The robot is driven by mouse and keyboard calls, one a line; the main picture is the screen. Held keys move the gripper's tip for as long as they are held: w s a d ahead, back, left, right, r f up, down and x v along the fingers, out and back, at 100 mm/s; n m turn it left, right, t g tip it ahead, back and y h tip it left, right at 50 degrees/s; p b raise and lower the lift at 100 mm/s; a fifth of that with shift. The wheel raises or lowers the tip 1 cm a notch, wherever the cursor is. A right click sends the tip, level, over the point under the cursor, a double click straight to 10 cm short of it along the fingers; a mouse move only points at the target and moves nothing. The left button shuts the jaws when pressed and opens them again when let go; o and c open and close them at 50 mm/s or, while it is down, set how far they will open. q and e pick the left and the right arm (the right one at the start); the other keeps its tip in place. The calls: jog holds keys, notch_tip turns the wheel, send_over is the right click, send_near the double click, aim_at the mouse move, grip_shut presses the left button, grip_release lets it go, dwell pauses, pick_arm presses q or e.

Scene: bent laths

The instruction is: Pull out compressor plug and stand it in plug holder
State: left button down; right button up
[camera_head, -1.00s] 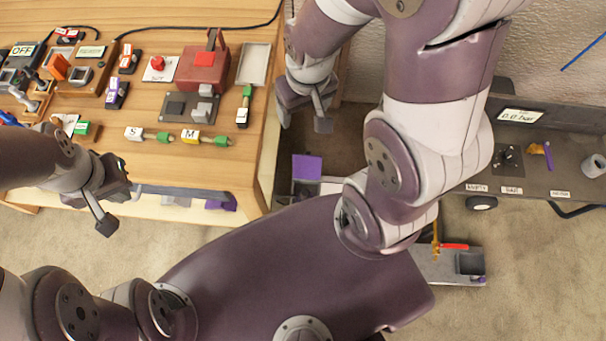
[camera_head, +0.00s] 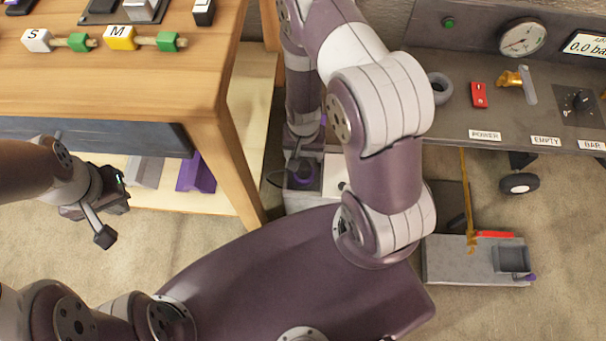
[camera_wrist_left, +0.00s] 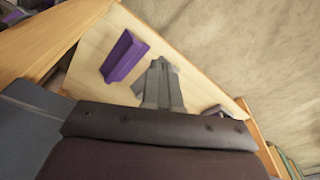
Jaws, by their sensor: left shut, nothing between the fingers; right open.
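My right gripper (camera_head: 303,172) reaches down between the wooden table and the dark machine bench, over a low pale box (camera_head: 328,187) with a dark top. It is open; its fingers are partly hidden and small. A dark cable curves beside it. I cannot tell whether a plug is between or below the fingers. My left gripper (camera_head: 104,236) is shut and empty, hanging in front of the table's edge. No plug holder can be made out with certainty; a grey floor block (camera_head: 450,268) with a square recess lies at the lower right.
The machine bench (camera_head: 450,118) carries a gauge (camera_head: 523,37), a red switch (camera_head: 479,95) and a grey ring (camera_head: 438,88). The wooden table (camera_head: 190,85) and its leg stand left of my right arm. A purple block (camera_head: 196,174) lies on the lower shelf.

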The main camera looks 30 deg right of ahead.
aim_at(304, 164)
dwell(0.3)
notch_tip(304, 164, down, 9)
jog(key=b, duration=0.8)
dwell(0.9)
grip_shut()
jog(key=shift+r+p, duration=3)
jog(key=shift+p, duration=0.1)
